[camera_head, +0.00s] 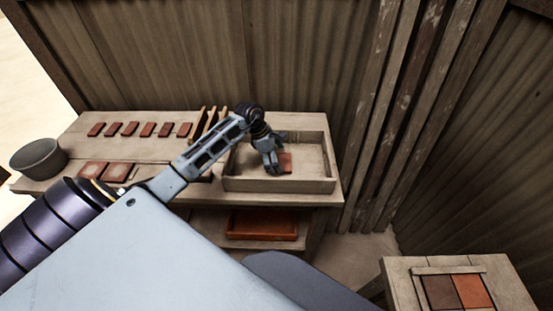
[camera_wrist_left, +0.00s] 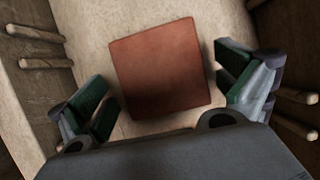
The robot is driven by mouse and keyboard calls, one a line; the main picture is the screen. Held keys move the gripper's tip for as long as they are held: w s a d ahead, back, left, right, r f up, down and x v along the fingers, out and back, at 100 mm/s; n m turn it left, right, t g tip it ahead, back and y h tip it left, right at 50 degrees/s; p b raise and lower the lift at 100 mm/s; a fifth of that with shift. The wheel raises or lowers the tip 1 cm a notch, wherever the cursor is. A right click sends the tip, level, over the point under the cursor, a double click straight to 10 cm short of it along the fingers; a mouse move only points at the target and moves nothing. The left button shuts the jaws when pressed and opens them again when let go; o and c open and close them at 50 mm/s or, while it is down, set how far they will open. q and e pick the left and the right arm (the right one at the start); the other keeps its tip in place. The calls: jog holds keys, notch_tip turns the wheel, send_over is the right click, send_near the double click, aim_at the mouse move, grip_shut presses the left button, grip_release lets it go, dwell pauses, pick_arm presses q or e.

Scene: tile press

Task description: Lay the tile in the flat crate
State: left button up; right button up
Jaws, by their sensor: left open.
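A flat square red-brown tile (camera_wrist_left: 160,68) lies on the floor of the flat wooden crate (camera_head: 318,185). In the head view the tile (camera_head: 286,161) is partly hidden by my left gripper (camera_head: 277,170). My left gripper reaches down into the crate from the left. In the left wrist view its two green-padded fingers (camera_wrist_left: 162,112) are spread, one on each side of the tile's near end, with gaps between pads and tile. My right gripper is not in view.
Several small tiles (camera_head: 130,129) lie in a row on the bench, with larger tiles (camera_head: 92,171) in front. A grey bowl (camera_head: 38,158) stands at the left end. An upright wooden rack (camera_head: 212,120) adjoins the crate. An orange tray (camera_head: 262,225) sits on the shelf below.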

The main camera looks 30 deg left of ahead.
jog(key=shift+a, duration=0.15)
pick_arm(q)
jog(key=shift+r, duration=0.25)
jog(key=shift+s+a+r, duration=0.15)
jog(key=shift+a+r, duration=0.15)
jog(key=shift+r, duration=0.25)
jog(key=b+v, duration=0.1)
jog(key=v, duration=0.9)
jog(key=shift+r, duration=0.2)
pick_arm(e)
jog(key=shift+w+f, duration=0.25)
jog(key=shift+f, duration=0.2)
